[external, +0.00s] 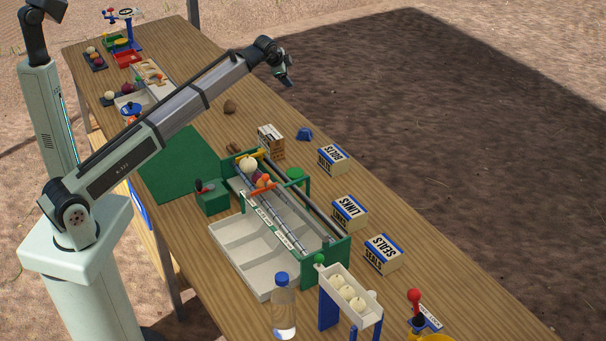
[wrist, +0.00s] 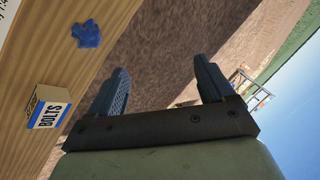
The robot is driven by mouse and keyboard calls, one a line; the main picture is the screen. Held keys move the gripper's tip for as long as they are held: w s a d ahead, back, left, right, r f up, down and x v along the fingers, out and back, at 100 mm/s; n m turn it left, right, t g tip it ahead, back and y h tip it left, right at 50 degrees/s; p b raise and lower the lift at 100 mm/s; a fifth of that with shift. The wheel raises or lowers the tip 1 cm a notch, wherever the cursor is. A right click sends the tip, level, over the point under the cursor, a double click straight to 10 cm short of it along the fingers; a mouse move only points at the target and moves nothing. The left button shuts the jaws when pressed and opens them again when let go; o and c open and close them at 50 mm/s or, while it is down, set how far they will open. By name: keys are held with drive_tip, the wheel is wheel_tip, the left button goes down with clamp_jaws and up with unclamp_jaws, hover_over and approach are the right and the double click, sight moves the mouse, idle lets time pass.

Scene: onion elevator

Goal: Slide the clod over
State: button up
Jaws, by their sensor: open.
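A brown clod-like lump (external: 230,106) lies on the wooden table, right of the green mat, in the external view. More small brown lumps (external: 234,148) lie nearer the green machine; I cannot tell for sure which lump is the clod. My gripper (external: 288,80) is raised at the table's far right edge, apart from the lumps, which are lower left of it. In the wrist view my gripper (wrist: 160,78) is open and empty, its fingers pointing out past the table edge. No brown lump shows in the wrist view.
A green-framed sorter (external: 325,262) stands mid-table. The green mat (external: 180,170) is bare.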

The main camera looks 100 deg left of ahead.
drive_tip(key=s+a+f+n+g+h, duration=0.1)
drive_tip(key=s+a, duration=0.2)
drive_tip(key=s, duration=0.4)
drive_tip(key=s+a+f, duration=0.1)
drive_tip(key=s+a, duration=0.2)
drive_tip(key=s, duration=0.4)
drive_tip(key=n+g+h, duration=0.1)
drive_tip(key=n+h, duration=0.1)
drive_tip(key=h, duration=0.1)
approach(230, 105)
drive_tip(key=d+v, duration=0.1)
drive_tip(key=v, duration=0.4)
drive_tip(key=shift+a, duration=0.25)
drive_tip(key=shift+w+f, duration=0.1)
drive_tip(key=x, duration=1.3)
drive_tip(key=shift+a+f, duration=0.25)
drive_tip(key=shift+a, duration=0.1)
drive_tip(key=c, duration=1)
drive_tip(key=shift+d, duration=0.1)
